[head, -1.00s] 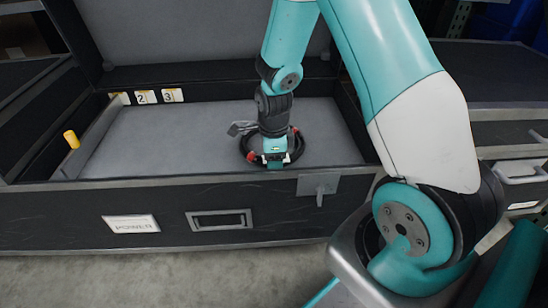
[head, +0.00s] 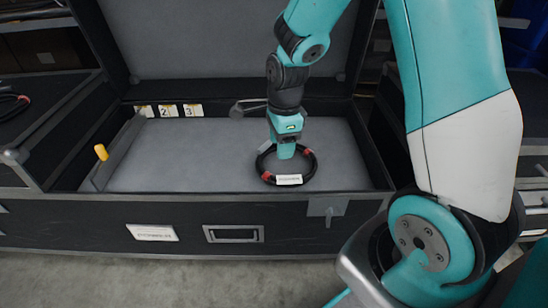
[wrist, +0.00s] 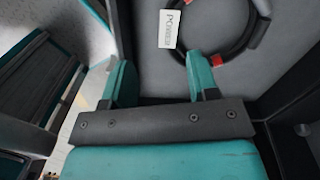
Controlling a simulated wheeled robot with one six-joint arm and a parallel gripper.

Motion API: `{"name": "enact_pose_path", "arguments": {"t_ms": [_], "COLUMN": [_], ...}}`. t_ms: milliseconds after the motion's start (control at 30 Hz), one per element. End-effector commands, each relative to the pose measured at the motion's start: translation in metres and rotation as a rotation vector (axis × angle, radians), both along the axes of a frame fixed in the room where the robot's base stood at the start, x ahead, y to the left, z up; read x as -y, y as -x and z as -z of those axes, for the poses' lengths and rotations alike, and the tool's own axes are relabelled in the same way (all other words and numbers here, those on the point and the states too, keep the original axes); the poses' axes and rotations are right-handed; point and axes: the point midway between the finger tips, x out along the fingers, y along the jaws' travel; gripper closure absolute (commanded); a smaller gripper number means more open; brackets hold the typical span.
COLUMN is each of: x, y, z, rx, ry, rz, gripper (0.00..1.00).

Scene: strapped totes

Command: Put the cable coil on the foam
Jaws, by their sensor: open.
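The black cable coil (head: 309,165) with red bands and a white label lies flat on the grey foam (head: 190,155) inside the open case, right of the middle. The coil also shows at the top of the wrist view (wrist: 254,35), with its label at its left side. My gripper (head: 286,155) is over the coil's ring in the head view. In the wrist view its two teal fingers (wrist: 158,82) are spread apart with nothing between them; the coil lies beyond the fingertips. Part of the coil's far side is hidden behind the gripper.
The case's front wall (head: 215,208) and raised lid (head: 220,45) bound the foam. Number tags (head: 168,111) stand at the back left, and a yellow peg (head: 101,152) at the left. Another coil (head: 12,106) lies on a surface at far left. The left foam is clear.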

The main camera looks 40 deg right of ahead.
Motion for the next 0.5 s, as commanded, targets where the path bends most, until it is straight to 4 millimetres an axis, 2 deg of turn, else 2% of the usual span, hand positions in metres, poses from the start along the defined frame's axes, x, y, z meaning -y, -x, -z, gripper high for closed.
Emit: {"name": "enact_pose_path", "arguments": {"t_ms": [33,167,300,400,500], "x": [-0.018,-0.073,-0.125,-0.149,-0.163], "y": [0.005,0.036,0.087,0.125,0.156], "z": [-0.018,-0.067,-0.110,-0.132,-0.146], "rx": [0.026,0.114,0.239,0.333,0.415], "ry": [-0.020,-0.080,-0.119,-0.125,-0.119], "rz": [-0.160,-0.743,-1.417,-1.838,-2.159], "gripper": [0.46,0.46,0.46,0.46,0.46]}}
